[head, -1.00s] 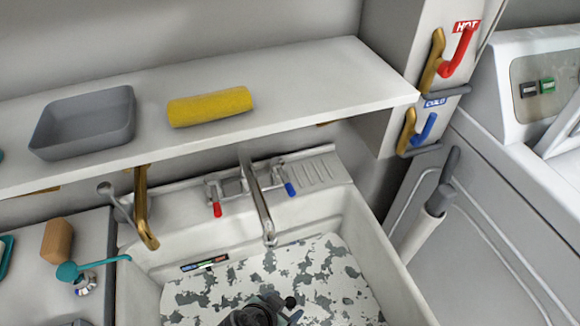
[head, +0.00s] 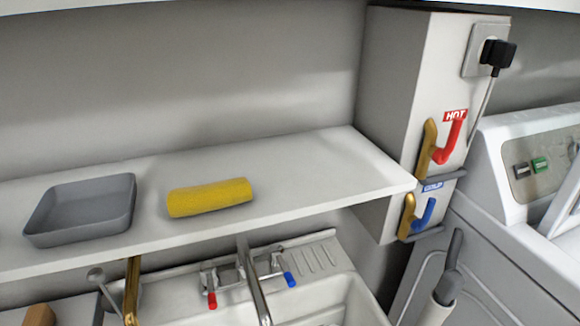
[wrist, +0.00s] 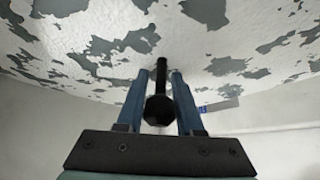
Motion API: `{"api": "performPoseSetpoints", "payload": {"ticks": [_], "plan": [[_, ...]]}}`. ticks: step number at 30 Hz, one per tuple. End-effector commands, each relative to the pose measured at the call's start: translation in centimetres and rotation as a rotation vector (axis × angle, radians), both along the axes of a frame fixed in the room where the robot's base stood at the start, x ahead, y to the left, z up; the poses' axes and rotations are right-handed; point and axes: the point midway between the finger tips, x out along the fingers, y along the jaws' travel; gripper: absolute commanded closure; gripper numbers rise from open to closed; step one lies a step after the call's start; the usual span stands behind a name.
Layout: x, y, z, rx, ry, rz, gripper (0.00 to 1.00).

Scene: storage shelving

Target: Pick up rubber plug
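In the wrist view, a black rounded knob with a thin stem (wrist: 158,108) stands between the two blue fingers of my gripper (wrist: 160,76). It looks like the rubber plug, but its far end is hard to make out. Narrow gaps show beside the stem near the fingertips. The fingers lie close to the knob's sides, and I cannot tell whether they touch it. Neither the gripper nor the plug shows in the head view now.
A shelf (head: 300,180) above the sink (head: 345,300) holds a grey tray (head: 85,208) and a yellow roll (head: 210,197). Taps (head: 245,273) stand at the sink's back. Hot (head: 447,140) and cold (head: 424,215) levers are on the right post.

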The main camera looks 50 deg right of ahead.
Motion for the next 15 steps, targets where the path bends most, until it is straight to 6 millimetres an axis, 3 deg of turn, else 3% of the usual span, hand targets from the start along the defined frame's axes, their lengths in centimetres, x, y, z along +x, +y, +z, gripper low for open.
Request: {"api": "performPoseSetpoints", "payload": {"ticks": [1, 3, 15], "plan": [[-0.01, 0.02, 0.00, 0.000, 0.000, 0.000, 0.89], [0.00, 0.02, 0.00, 0.000, 0.000, 0.000, 1.00], [0.00, 0.04, 0.00, 0.000, 0.000, 0.000, 1.00]]}}
